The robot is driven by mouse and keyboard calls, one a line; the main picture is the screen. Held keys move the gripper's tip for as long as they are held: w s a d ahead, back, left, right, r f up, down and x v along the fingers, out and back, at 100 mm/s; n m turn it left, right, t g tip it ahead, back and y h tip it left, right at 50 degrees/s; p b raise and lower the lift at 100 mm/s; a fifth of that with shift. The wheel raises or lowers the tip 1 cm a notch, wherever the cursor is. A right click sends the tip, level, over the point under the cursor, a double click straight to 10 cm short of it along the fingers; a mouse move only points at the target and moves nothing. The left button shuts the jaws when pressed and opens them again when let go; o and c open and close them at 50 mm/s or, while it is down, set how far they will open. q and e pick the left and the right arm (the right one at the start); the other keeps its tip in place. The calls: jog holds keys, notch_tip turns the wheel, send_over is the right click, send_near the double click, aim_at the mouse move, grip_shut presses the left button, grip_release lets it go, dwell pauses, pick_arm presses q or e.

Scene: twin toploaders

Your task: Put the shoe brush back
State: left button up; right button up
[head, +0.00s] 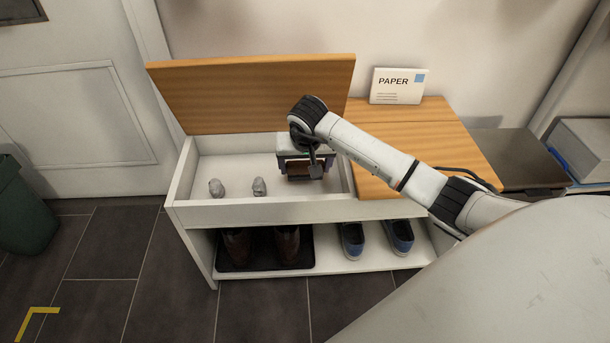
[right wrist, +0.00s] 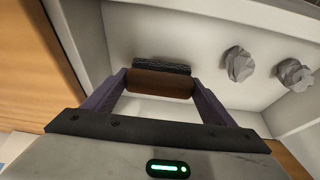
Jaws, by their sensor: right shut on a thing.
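The shoe brush (right wrist: 160,83) has a brown back and dark bristles. My right gripper (right wrist: 158,92) is shut on it, with a purple finger at each end. In the head view the right gripper (head: 306,172) and the brush are inside the open left compartment (head: 235,164) of the white bench, near its right side. I cannot tell if the brush touches the compartment floor. The wooden left lid (head: 250,95) stands raised at the back. The right lid (head: 430,140) is closed. My left gripper is not in view.
Two grey crumpled lumps (head: 216,187) (head: 260,186) lie in the open compartment, left of the brush. Brown shoes on a black tray (head: 262,262) and blue shoes (head: 398,237) sit on the lower shelf. A green bin (head: 22,210) stands left.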

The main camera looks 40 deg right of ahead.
notch_tip(320, 180, down, 2)
jog(key=shift+a+f, duration=0.1)
jog(key=shift+f+b, duration=0.3)
jog(key=shift+b, duration=0.05)
jog(key=shift+r, duration=0.1)
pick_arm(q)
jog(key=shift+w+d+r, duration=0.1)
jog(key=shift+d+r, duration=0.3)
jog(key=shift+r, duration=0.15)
pick_arm(e)
jog(key=o, duration=0.9)
jog(key=shift+o, duration=0.2)
jog(key=shift+r, duration=0.35)
pick_arm(q)
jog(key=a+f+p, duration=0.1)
jog(key=p, duration=0.1)
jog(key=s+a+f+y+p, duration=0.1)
jog(key=p, duration=0.1)
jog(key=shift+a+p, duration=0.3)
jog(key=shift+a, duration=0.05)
pick_arm(e)
jog(key=v, duration=1.1)
jog(key=shift+s, duration=0.15)
